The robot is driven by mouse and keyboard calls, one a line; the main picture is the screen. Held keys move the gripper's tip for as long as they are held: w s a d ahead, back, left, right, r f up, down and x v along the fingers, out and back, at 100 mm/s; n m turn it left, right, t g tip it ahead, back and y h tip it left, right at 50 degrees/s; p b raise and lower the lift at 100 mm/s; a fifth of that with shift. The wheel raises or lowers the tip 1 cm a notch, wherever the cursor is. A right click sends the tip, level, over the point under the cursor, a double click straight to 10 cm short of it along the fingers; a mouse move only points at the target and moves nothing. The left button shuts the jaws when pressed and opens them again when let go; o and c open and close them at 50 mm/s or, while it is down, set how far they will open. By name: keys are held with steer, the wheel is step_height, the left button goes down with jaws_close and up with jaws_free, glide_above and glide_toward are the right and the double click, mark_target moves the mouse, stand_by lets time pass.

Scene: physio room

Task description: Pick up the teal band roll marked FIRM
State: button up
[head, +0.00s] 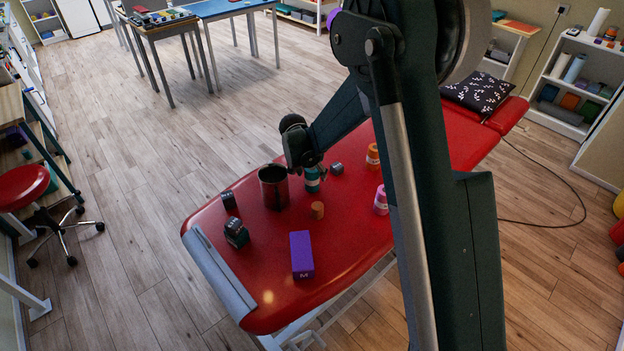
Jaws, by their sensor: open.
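A teal roll (312,180) with a pale label band stands on the red treatment table (215,245); its marking is too small to read. My gripper (305,166) is just above and at the roll's upper left, partly covering its top. The fingertips are small here, and I cannot tell whether they touch the roll. A dark cylindrical container (273,188) stands close to the left of the teal roll. A pink roll (381,200) and an orange roll (373,156) with pale labels stand to the right, beside my arm.
A grey block (337,169) and a small orange-brown cylinder (317,210) are near the teal roll. Dark weights (236,233) and a purple box (301,255) lie nearer the front. A patterned cushion (478,92) is at the far end. My arm hides part of the table.

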steer(key=shift+b+x, duration=0.7)
steer(key=shift+x, duration=1.9)
steer(key=c, duration=1.2)
steer(key=shift+c, duration=0.2)
steer(key=shift+r+p, duration=1.05)
steer(key=shift+r, duration=4)
